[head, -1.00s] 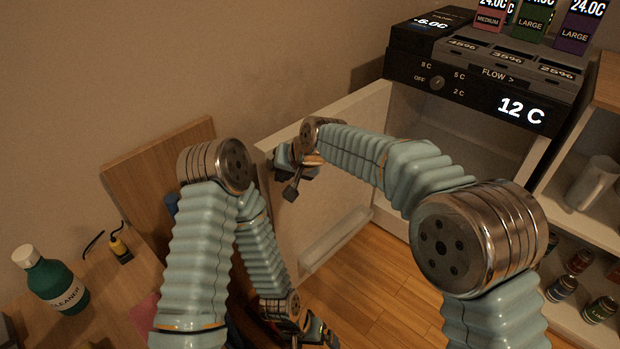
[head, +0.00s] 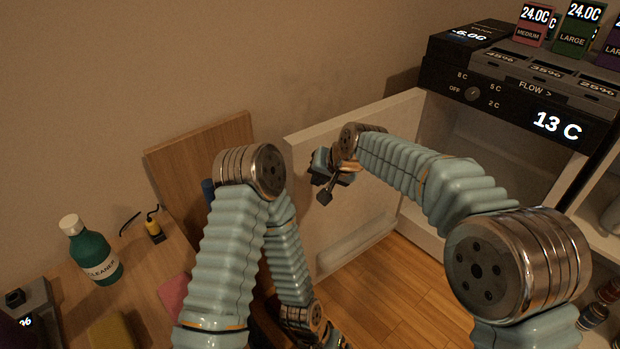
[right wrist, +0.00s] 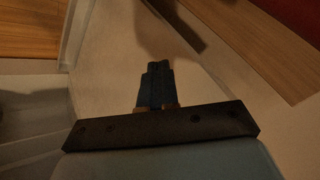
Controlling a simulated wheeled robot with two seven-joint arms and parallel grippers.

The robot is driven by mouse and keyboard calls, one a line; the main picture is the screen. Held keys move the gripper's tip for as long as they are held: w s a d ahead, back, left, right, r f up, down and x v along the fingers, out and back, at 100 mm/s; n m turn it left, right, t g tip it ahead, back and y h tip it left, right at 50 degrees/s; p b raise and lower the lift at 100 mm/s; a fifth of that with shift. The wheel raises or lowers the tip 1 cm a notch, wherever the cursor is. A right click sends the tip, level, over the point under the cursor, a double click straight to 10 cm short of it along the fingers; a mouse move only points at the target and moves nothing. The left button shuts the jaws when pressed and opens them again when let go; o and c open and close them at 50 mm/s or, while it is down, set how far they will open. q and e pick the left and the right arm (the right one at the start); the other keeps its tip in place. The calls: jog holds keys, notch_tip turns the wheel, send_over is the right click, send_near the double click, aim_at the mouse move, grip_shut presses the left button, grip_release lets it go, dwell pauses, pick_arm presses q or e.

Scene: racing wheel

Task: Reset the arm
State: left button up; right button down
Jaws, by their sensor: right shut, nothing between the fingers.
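My right arm reaches in from the right in the head view, bent at a large metal joint. My right gripper (head: 325,192) is at its far end, in front of the inner face of the open white door (head: 350,215). It is shut with nothing in it, and its dark fingers also show in the right wrist view (right wrist: 157,86). I cannot tell whether it touches the door. My left arm comes down at the left of the middle, folded at its elbow. My left gripper (head: 330,338) is at the bottom edge, mostly cut off, so its jaws cannot be read.
A black dispenser panel (head: 515,100) reading 13 C sits above the open white cabinet (head: 440,130). Wooden floor (head: 400,290) shows below the door.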

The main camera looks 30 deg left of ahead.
jog(key=s+d+r, duration=0.2)
jog(key=s+r, duration=0.3)
jog(key=r, duration=0.3)
jog(key=w+d+f+m+h, duration=0.1)
jog(key=d+f, duration=0.6)
jog(key=f, duration=0.3)
jog(key=w+d+f+m+g, duration=0.1)
jog(key=d+f, duration=0.5)
jog(key=f, duration=0.3)
jog(key=d+f+m+h, duration=0.1)
jog(key=d+f, duration=0.6)
jog(key=f, duration=0.3)
jog(key=s+d+f+m+g, duration=0.1)
jog(key=s+d+f, duration=0.6)
jog(key=s, duration=0.3)
jog(key=s+d+f+m, duration=0.1)
jog(key=s+d+f, duration=0.6)
jog(key=s, duration=0.3)
jog(key=shift+s+d+g+b, duration=0.15)
jog(key=shift+s+g+b, duration=0.2)
jog(key=shift+g, duration=0.05)
